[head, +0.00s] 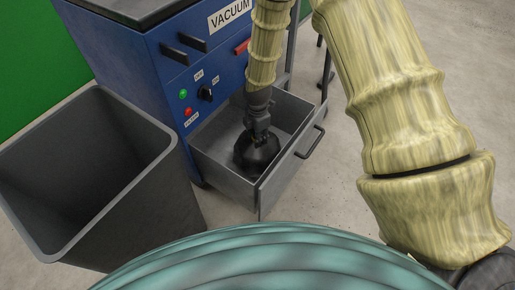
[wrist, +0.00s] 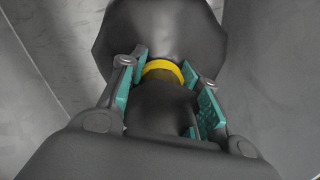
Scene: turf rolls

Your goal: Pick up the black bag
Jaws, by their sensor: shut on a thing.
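The black bag (head: 257,155) sits inside the open grey drawer (head: 228,178) of the blue vacuum unit in the head view. My gripper (head: 258,130) reaches down into the drawer from above, over the top of the bag. In the wrist view the bag (wrist: 160,38) is dark and rounded, with a yellow band (wrist: 163,70) around its neck. The teal-padded fingers of my gripper (wrist: 168,92) are on both sides of the neck, shut on it. The bag's underside is hidden, so I cannot tell whether it touches the drawer floor.
The blue vacuum unit (head: 172,88) stands behind the drawer, with buttons and a knob on its front. A large empty grey bin (head: 95,190) stands to the left. The drawer's handle (head: 310,143) sticks out at the right. Concrete floor (head: 325,190) is clear right of the drawer.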

